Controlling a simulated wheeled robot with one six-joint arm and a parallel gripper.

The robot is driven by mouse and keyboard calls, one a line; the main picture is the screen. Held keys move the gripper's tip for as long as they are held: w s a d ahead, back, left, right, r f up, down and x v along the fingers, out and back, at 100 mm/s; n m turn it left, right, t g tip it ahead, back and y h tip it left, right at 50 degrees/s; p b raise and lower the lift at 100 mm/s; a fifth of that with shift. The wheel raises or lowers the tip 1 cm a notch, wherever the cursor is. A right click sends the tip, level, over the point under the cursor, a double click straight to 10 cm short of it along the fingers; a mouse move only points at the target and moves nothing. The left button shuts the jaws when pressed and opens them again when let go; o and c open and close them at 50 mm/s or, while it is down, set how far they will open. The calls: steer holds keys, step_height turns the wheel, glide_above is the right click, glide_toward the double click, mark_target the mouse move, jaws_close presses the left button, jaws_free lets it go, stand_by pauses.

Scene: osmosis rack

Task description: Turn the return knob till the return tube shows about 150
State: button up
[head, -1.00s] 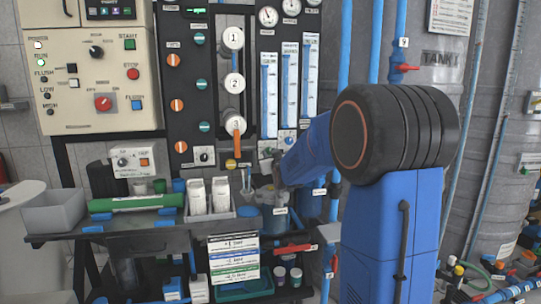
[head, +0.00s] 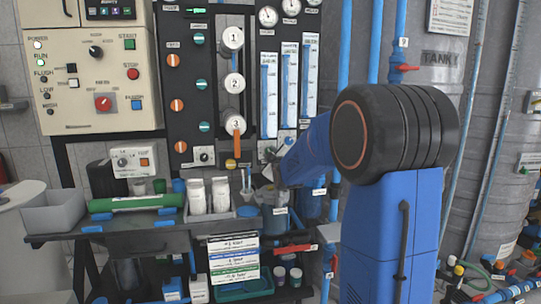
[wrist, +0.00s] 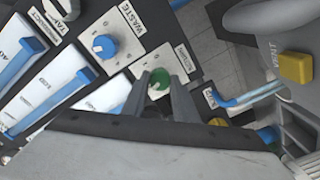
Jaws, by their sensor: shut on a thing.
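In the wrist view my gripper (wrist: 158,84) has its two fingers on either side of a green knob (wrist: 159,80) and is shut on it. The knob sits on a white plate beside a plate marked WASTE; its own label is too small to read for sure. A blue knob (wrist: 103,47) is on the WASTE plate. In the head view, three upright flow tubes (head: 289,90) with blue in them stand above the knobs. Their scales are too small to read, and I cannot tell which is the return tube. My arm hides the gripped knob there.
Left of the panel is a beige control cabinet (head: 95,115). A bench with white bottles (head: 221,195) and a grey bin (head: 52,213) stands below.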

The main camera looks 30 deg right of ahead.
steer(key=shift+n, duration=0.6)
steer(key=o, duration=1.1)
steer(key=shift+c, duration=0.2)
steer(key=v, duration=1.7)
steer(key=shift+s, duration=0.25)
steer(key=shift+a+r, duration=0.1)
